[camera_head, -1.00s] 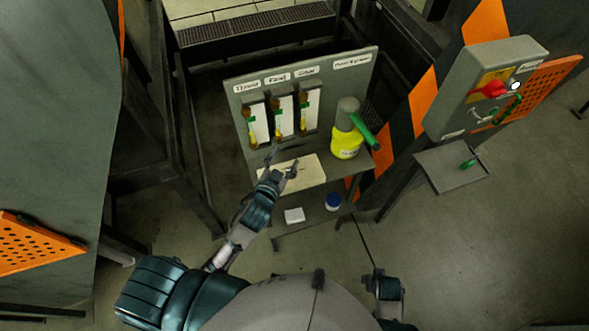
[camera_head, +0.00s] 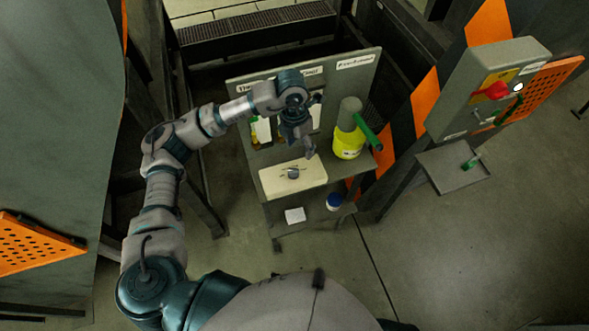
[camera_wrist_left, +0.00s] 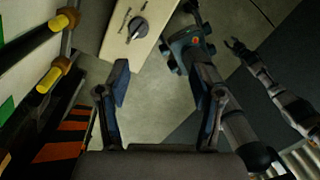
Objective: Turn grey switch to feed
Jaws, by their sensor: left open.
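The grey switch (camera_head: 293,173) is a small round knob on a cream panel (camera_head: 310,172) on the stand's shelf. It also shows at the top of the left wrist view (camera_wrist_left: 138,28), with a white mark on it and small labels on the panel too blurred to read. My left gripper (camera_head: 301,146) is above and behind the knob, apart from it. In the left wrist view its two fingers are spread and empty (camera_wrist_left: 167,86), with the knob beyond them. What looks like my right gripper (camera_wrist_left: 238,46) is small at the upper right there.
A yellow jar (camera_head: 347,144) and a green handle (camera_head: 366,132) stand right of the panel. Behind is a labelled board (camera_head: 358,82) with gauges partly hidden by my arm. A control box with a red switch (camera_head: 490,91) is at right. A white box (camera_head: 295,215) sits below.

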